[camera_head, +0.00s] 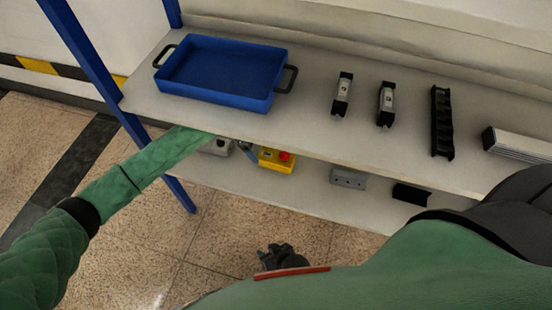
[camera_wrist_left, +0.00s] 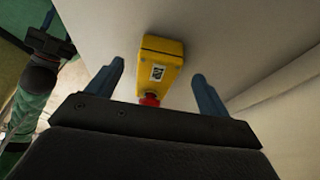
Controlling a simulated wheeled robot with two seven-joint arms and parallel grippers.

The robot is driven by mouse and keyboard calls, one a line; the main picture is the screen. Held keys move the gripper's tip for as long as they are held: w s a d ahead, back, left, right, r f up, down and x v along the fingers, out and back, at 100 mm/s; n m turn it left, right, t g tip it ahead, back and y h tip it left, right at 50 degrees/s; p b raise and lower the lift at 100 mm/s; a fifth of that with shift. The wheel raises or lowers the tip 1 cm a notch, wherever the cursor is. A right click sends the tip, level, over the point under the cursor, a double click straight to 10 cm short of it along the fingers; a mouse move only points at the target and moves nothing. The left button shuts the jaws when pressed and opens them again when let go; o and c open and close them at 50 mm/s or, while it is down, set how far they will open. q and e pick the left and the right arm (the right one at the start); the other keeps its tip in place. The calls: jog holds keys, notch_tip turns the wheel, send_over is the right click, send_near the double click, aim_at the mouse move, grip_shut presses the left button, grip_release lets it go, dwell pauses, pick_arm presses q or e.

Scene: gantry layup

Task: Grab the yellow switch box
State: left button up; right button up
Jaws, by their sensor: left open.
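The yellow switch box (camera_head: 276,160) with a red button sits on the lower shelf, near its front edge. In the left wrist view the yellow switch box (camera_wrist_left: 162,62) lies ahead of and between the two blue fingers, its red button towards the palm. My left gripper (camera_wrist_left: 158,70) is open, with no visible finger contact on the box. In the head view my left gripper (camera_head: 246,152) is just left of the box, mostly hidden by the upper shelf. My right gripper (camera_head: 280,258) is low in the head view, away from the shelves; its fingers are unclear.
The upper shelf (camera_head: 300,128) overhangs the lower shelf (camera_head: 300,190). A blue tray (camera_head: 222,98) and several black and grey parts lie on the upper shelf. A grey box (camera_head: 348,178) and a black part (camera_head: 411,194) are right of the switch box. A blue post (camera_head: 92,70) stands left.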

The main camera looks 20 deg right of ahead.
aim_at(275, 157)
pick_arm(q)
jog(key=s+d, duration=0.2)
jog(key=d, duration=0.1)
jog(key=shift+s+d, duration=0.3)
jog(key=shift+s, duration=0.05)
jog(key=shift+x, duration=2.5)
jog(key=c, duration=1.2)
jog(key=shift+r, duration=0.1)
